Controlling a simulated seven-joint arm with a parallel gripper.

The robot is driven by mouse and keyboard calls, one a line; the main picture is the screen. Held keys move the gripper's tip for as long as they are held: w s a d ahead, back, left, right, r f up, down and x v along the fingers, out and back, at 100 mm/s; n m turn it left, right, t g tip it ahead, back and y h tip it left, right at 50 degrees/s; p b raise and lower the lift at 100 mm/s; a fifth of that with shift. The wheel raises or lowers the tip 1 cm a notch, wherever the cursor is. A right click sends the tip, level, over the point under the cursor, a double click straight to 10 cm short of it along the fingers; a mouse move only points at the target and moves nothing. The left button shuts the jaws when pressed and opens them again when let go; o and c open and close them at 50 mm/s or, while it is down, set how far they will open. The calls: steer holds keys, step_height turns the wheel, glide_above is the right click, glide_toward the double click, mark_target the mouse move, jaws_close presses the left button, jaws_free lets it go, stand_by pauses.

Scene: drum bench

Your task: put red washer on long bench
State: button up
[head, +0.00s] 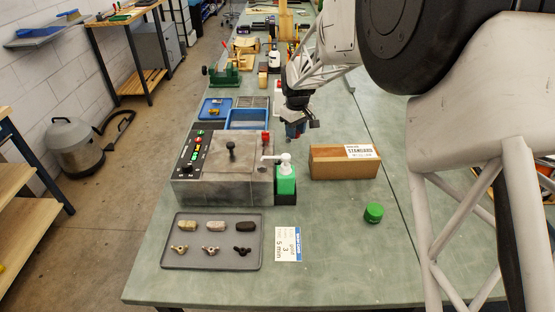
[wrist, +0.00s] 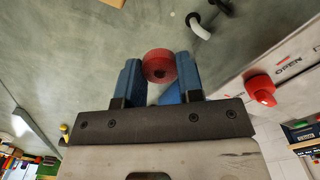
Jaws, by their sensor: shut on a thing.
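The red washer (wrist: 159,65) is a thick red ring with a small centre hole. In the wrist view it sits between the blue fingertips of my gripper (wrist: 158,78), which is shut on it. In the head view my gripper (head: 296,131) hangs over the long bench (head: 335,225), behind the wooden box and right of the control box; the washer cannot be made out there. The long bench has a grey-green top, which also shows beneath the washer in the wrist view (wrist: 70,65). The washer's exact height above it is unclear.
A grey tray (head: 211,262) with several small parts, a card (head: 288,244) and green cap (head: 374,212) lie in front. The bench's front right is mostly clear.

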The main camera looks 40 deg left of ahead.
glide_above(294, 159)
steer(key=shift+f, duration=2.5)
steer(key=shift+f, duration=0.15)
steer(key=shift+f, duration=2.4)
steer(key=shift+f, duration=0.1)
steer(key=o, duration=0.9)
step_height(294, 159, up, 12)
steer(key=shift+r, duration=0.15)
